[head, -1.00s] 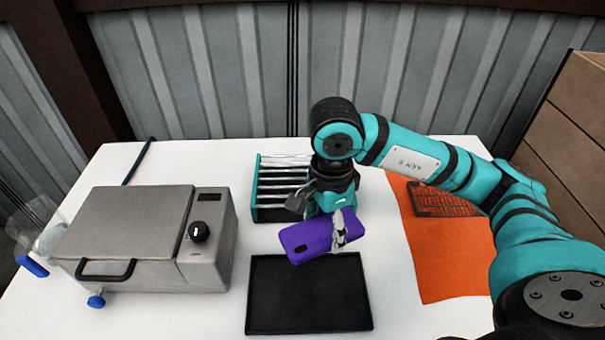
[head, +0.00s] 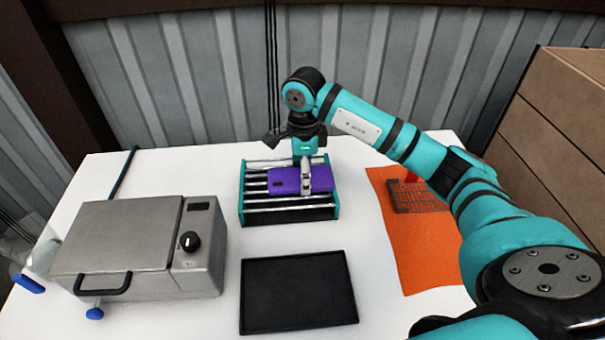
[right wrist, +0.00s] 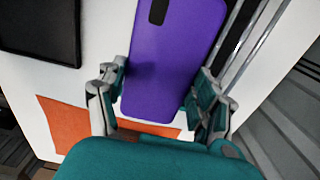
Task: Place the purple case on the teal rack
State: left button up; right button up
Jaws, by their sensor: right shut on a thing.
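The purple case (head: 285,181) lies roughly flat over the bars of the teal rack (head: 241,205) in the head view. I cannot tell whether it touches the bars. My right gripper (head: 306,178) is shut on the right part of the case, from above. In the right wrist view the case (right wrist: 170,60) sits between the two fingers (right wrist: 160,95), with its dark camera patch at the top. The rack's teal end plates and metal bars show around the case. My left gripper is not in view.
A black tray (head: 298,292) lies in front of the rack. A grey heating box (head: 120,240) with a knob stands at left. An orange mat (head: 420,250) with a dark grid-like item (head: 418,198) lies at right. Cartons (head: 555,140) stand far right.

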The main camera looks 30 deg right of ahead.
jog(key=shift+w+d+f, duration=0.1)
jog(key=shift+w+d, duration=0.15)
jog(key=shift+w, duration=0.35)
notch_tip(320, 180, down, 3)
jog(key=shift+r+p, duration=0.15)
jog(key=shift+p, duration=0.6)
jog(key=shift+f, duration=0.35)
jog(key=shift+f, duration=0.15)
jog(key=shift+f, duration=0.15)
jog(key=o, duration=1)
jog(key=shift+o, duration=0.2)
